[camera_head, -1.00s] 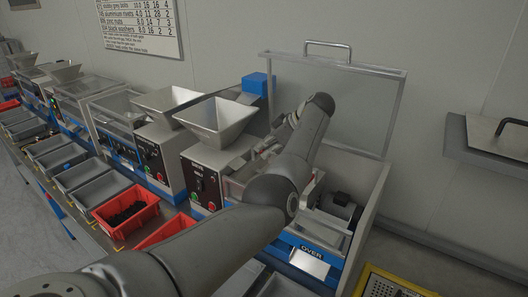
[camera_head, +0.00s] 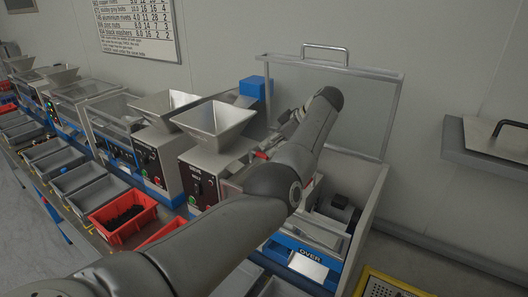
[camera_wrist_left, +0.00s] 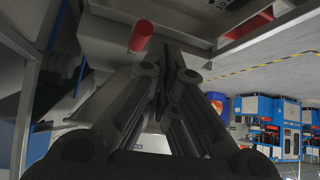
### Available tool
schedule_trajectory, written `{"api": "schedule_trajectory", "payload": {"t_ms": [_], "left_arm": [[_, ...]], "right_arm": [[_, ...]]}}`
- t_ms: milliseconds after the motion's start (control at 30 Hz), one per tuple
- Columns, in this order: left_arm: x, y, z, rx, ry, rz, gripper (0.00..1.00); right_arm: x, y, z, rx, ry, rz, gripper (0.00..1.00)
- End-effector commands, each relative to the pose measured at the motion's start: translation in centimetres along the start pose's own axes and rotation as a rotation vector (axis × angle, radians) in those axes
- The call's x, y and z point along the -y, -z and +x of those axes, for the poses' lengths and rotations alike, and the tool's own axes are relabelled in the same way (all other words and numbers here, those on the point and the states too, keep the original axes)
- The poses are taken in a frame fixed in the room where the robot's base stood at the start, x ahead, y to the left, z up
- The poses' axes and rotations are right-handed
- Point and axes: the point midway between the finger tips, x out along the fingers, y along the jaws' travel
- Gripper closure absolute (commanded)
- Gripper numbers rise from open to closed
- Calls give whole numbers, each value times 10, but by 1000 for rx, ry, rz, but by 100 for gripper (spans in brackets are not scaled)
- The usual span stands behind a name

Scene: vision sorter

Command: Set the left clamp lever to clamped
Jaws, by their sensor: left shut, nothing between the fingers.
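A red lever grip (camera_wrist_left: 141,37) shows in the left wrist view, just left of my left gripper's fingertips. I take it for the clamp lever; its set position cannot be told. In the head view a small red piece (camera_head: 261,155) shows beside my left arm, at the open machine (camera_head: 288,243). My left gripper (camera_wrist_left: 169,55) is shut and empty, its fingertips close beside the red grip; contact cannot be told. In the head view my arm covers much of the machine and most of the gripper. My right gripper is out of view.
The machine's clear lid (camera_head: 345,105) stands raised behind my arm. A metal hopper (camera_head: 214,122) is close on the left. A red bin (camera_head: 122,215) and grey bins line the front. A wall shelf (camera_head: 480,165) is at the right.

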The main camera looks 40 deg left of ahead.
Motion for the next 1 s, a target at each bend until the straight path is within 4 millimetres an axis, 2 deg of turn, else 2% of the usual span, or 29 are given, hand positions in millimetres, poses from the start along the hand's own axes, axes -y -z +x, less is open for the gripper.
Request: {"api": "schedule_trajectory", "payload": {"t_ms": [100,300,1000], "left_arm": [[0,1,-22,-1,-1,1,100],[0,0,-38,-1,1,0,100],[0,0,-41,-1,1,0,100]], "right_arm": [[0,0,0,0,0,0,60],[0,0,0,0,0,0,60],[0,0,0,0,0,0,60]]}}
